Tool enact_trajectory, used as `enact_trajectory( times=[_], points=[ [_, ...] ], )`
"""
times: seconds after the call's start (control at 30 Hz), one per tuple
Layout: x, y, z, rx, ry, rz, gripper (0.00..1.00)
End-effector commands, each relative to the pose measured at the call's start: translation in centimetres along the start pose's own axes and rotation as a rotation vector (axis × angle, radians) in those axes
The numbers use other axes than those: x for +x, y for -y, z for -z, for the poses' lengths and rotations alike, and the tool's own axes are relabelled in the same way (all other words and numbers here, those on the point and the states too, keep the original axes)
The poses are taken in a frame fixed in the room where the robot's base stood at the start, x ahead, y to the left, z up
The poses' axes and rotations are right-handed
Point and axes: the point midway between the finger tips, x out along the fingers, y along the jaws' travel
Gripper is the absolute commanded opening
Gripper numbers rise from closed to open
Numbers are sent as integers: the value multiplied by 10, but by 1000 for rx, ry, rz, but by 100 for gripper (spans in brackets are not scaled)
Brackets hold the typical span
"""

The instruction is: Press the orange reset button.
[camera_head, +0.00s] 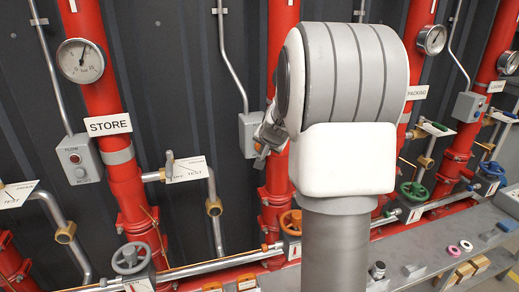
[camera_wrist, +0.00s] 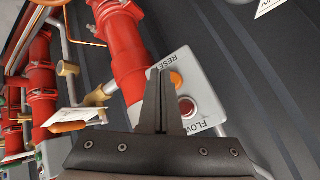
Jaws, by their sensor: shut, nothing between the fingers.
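The orange reset button (camera_wrist: 177,79) sits on a grey control box (camera_wrist: 209,92) beside the word RESET, in the wrist view. A dark red lamp or button (camera_wrist: 187,106) sits beside it, near the word FLOW. My gripper (camera_wrist: 162,70) is shut and empty. Its fingertips appear just left of the orange button, over the box's edge and the RESET lettering. I cannot tell whether they touch the box. In the head view my arm hides much of this area; my gripper (camera_head: 264,140) shows in front of the middle grey box (camera_head: 247,126).
Red pipes (camera_head: 103,90) run up the dark wall, with a gauge (camera_head: 80,61) at the left. Handwheels (camera_head: 131,258) line the bottom. A grey bench (camera_head: 420,250) holds small loose parts.

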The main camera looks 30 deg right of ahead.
Motion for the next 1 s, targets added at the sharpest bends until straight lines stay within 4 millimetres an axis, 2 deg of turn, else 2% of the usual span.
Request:
enact_trajectory(
  times=[0.17, 0.63, 1.0],
  points=[
    [-2, -2, -2, 0, -2, 1, 0],
    [-32, -24, -24, 0, -2, 1, 0],
    [-35, -25, -25, 0, 0, 0, 0]
  ],
)
